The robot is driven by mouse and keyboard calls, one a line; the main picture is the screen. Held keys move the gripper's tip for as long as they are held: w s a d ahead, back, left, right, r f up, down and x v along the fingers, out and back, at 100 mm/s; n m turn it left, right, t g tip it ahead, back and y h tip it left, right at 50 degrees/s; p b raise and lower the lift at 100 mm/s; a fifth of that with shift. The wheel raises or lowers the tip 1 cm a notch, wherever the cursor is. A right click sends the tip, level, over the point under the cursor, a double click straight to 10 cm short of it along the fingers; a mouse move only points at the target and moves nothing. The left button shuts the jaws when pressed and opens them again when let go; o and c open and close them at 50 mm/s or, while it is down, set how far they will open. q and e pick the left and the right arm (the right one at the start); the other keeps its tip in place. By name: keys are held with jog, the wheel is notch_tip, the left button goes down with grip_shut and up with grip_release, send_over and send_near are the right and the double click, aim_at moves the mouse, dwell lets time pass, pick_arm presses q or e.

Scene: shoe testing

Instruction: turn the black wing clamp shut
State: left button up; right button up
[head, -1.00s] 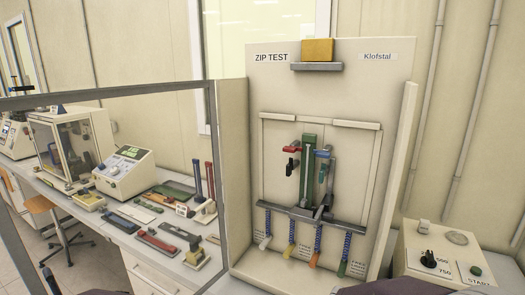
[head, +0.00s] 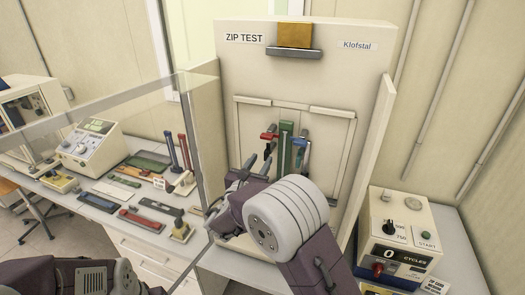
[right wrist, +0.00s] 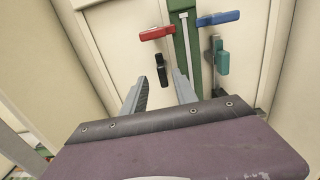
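The black wing clamp (right wrist: 161,70) hangs below the red clamp (right wrist: 157,33), left of the green vertical strip (right wrist: 187,50) on the zip tester. In the right wrist view, my right gripper (right wrist: 159,92) is open, with its two fingers pointing at the panel. The black clamp shows between and just beyond the fingertips, with no visible contact. Blue (right wrist: 218,18) and green (right wrist: 222,57) clamps are on the right. In the head view, my right gripper (head: 244,172) is in front of the tester, and my arm hides its lower part. My left gripper is out of view.
The ZIP TEST panel (head: 235,65) has a raised right side wall (head: 372,140). A clear screen (head: 140,115) stands to the left. A control box (head: 405,225) with knobs sits at right. Several sample tools lie on the left bench.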

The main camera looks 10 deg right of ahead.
aim_at(267, 156)
jog(key=x, duration=0.3)
jog(key=shift+s+d+p, duration=0.1)
jog(key=shift+d+p, duration=0.1)
jog(key=shift+p, duration=0.2)
jog(key=shift+w+d+f, duration=0.15)
jog(key=shift+w+d, duration=0.05)
jog(key=shift+w, duration=0.05)
jog(key=shift+s+a, duration=0.1)
jog(key=shift+a, duration=0.1)
jog(key=shift+c, duration=0.6)
grip_shut()
jog(key=m+b, duration=0.3)
jog(key=b, duration=0.4)
jog(key=f+m+b, duration=0.1)
jog(key=m+b, duration=0.2)
jog(key=b, duration=0.5)
jog(key=shift+s+d+m, duration=0.1)
jog(key=shift+s+m, duration=0.05)
jog(key=shift+m, duration=0.25)
pick_arm(q)
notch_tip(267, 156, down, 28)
jog(key=b, duration=1.5)
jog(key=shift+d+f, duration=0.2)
pick_arm(e)
jog(key=m, duration=0.7)
jog(key=r+m, duration=0.1)
jog(key=m, duration=0.3)
jog(key=shift+d, duration=0.1)
jog(key=shift+s, duration=0.1)
